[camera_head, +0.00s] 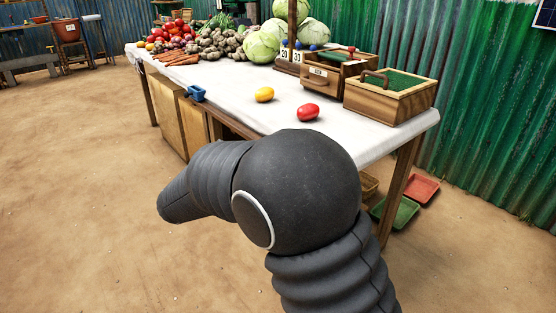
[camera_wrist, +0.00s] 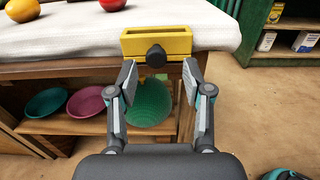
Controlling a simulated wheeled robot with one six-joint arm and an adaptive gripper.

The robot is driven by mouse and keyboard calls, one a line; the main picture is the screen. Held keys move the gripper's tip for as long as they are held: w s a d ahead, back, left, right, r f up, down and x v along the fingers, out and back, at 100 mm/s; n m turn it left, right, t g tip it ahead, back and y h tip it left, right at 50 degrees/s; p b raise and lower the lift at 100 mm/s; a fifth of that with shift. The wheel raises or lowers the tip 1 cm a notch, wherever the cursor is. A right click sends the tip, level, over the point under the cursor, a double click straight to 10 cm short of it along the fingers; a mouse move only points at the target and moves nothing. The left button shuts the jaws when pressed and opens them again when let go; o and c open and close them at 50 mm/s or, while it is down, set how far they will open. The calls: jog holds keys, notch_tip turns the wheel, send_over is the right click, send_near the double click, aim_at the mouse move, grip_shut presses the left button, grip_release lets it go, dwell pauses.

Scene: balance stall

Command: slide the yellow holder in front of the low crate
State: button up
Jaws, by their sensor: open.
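The yellow holder (camera_wrist: 182,42) is at the front edge of the white-covered table in the wrist view. It has a slot along its top and a dark round knob (camera_wrist: 156,55) on its front. My gripper (camera_wrist: 160,76) is open and empty, its two fingers apart just short of the holder, with the knob lined up between them. In the head view the holder does not show; my arm covers part of the table edge. Two wooden crates stand on the table there: one with a label (camera_head: 315,84) and one with a green inside (camera_head: 382,105). I cannot tell which is called low.
A red tomato (camera_head: 308,112) and a yellow one (camera_head: 264,95) lie on the table (camera_head: 235,112). A blue holder (camera_head: 197,93) sits on its front edge. Cabbages (camera_head: 263,47) and other vegetables fill the back. Bowls (camera_wrist: 45,102) stand on a shelf below.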

jog(key=v, duration=0.7)
notch_tip(320, 180, down, 9)
jog(key=s+m+g+y, duration=0.2)
jog(key=m+g+y, duration=0.1)
jog(key=s+d+f+m+g+y, duration=0.3)
jog(key=s+d+m+g, duration=0.25)
jog(key=s+d, duration=0.2)
jog(key=s+d+r+m+t+y, duration=0.1)
jog(key=s+d+r+m+y, duration=0.2)
jog(key=d+m, duration=0.6)
jog(key=s+d+r+m+t+y+p, duration=0.1)
jog(key=s+d+r+m+y, duration=0.3)
jog(key=s+d+r+m, duration=0.3)
jog(key=s+d+m, duration=0.1)
jog(key=s+d, duration=0.2)
jog(key=shift+s+m+y, duration=0.25)
jog(key=shift+m+y, duration=0.05)
jog(key=shift+m, duration=0.05)
jog(key=shift+c, duration=0.2)
